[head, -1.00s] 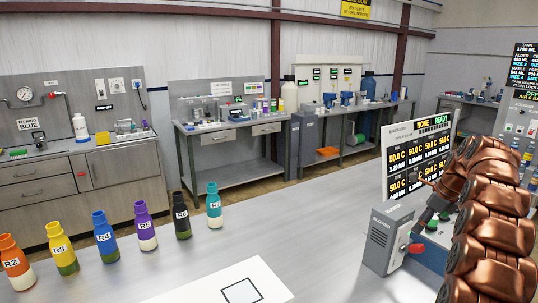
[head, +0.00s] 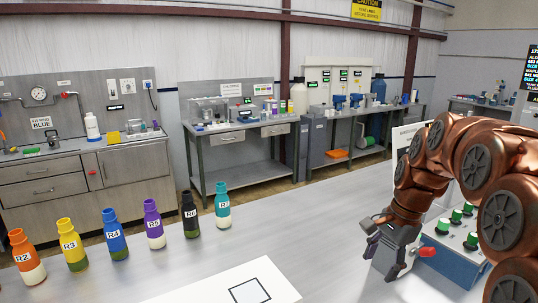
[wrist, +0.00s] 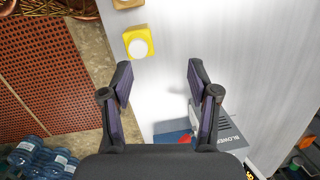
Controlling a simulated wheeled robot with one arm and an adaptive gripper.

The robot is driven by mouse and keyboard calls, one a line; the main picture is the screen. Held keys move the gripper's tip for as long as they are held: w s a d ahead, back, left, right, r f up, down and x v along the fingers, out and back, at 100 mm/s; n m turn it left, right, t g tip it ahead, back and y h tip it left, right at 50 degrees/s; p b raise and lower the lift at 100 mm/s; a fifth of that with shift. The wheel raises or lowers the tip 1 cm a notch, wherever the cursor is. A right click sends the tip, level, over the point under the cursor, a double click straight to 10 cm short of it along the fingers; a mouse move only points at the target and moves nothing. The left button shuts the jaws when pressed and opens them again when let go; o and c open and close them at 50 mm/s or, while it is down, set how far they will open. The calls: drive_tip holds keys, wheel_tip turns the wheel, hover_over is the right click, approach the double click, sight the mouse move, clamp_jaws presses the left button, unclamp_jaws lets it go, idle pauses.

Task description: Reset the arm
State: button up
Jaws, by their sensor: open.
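My gripper (head: 372,240) hangs at the end of my copper-coloured arm at the right of the head view, over the grey table beside the blower box. In the wrist view my gripper (wrist: 158,82) is open, its two dark fingers apart with only table surface between them. Nothing is held. My arm is bent, with its elbow raised, and hides much of the display panel behind it.
A row of labelled bottles, among them the teal one (head: 222,205) and the orange one (head: 26,258), stands on the table at left. A white sheet with a square outline (head: 250,291) lies in front. The blower box (wrist: 215,125) is close to my gripper. The middle table is clear.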

drive_tip(key=s+a+f+n, duration=0.2)
drive_tip(key=s+f+n, duration=0.1)
drive_tip(key=s, duration=0.7)
drive_tip(key=s+a+f+n+g+h, duration=0.1)
drive_tip(key=s+a+f+n, duration=0.1)
drive_tip(key=s+n, duration=0.3)
drive_tip(key=s+a+f+n+g+h, duration=0.1)
drive_tip(key=s+f+n, duration=0.3)
drive_tip(key=s, duration=1)
drive_tip(key=shift+s+a+n+b, duration=0.35)
drive_tip(key=shift+a+n, duration=0.25)
drive_tip(key=shift+a, duration=0.2)
